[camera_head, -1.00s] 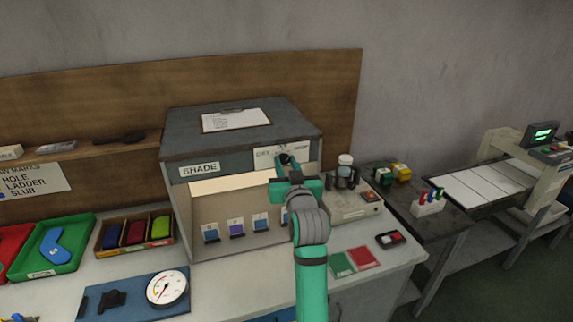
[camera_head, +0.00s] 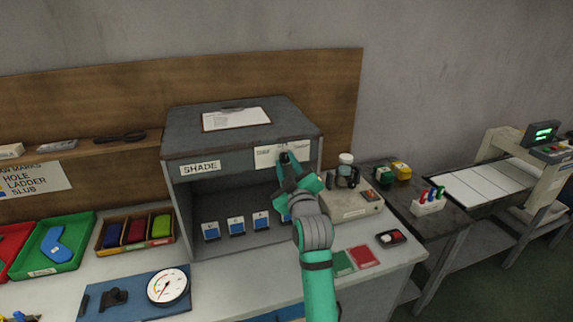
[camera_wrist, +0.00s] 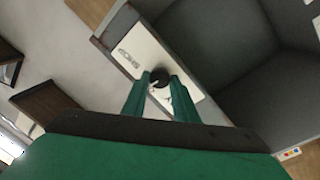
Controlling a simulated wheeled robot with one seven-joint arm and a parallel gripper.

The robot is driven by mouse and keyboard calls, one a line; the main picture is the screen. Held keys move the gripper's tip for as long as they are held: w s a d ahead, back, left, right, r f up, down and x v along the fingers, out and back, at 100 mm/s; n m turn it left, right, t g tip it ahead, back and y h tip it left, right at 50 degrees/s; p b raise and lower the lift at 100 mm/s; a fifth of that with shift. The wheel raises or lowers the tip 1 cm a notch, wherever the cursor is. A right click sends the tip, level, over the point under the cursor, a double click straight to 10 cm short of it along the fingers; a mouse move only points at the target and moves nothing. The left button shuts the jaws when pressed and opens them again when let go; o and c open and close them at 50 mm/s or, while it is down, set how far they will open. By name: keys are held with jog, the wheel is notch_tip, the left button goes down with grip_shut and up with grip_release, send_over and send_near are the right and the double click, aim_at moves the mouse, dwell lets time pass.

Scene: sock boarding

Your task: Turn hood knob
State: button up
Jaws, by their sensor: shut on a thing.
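The hood is a grey box labelled SHADE (camera_head: 200,168), standing on the white bench. Its black knob (camera_head: 284,158) sits on a white label plate (camera_head: 266,157) at the upper right of the front face. My gripper (camera_head: 287,166) is at the knob, with its green fingers shut on it. In the wrist view the knob (camera_wrist: 160,76) lies between the two fingertips of my gripper (camera_wrist: 160,84). The plate (camera_wrist: 137,52) shows the word SHOP there, tilted. The hood's inside is dark. The fingers partly hide the knob.
A row of small blue sample cards (camera_head: 237,225) stands inside the hood. A grey device (camera_head: 350,203) and a lidded jar (camera_head: 345,165) are close to the right of my gripper. A round dial gauge (camera_head: 167,286) and a green tray (camera_head: 55,245) are at the left.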

jog(key=shift+n, duration=0.6)
jog(key=o, duration=1.1)
jog(key=shift+w, duration=0.1)
jog(key=shift+c, duration=0.2)
jog(key=shift+s+d, duration=0.15)
jog(key=shift+s, duration=0.05)
jog(key=v, duration=1)
jog(key=shift+s, duration=0.2)
jog(key=shift+f, duration=0.1)
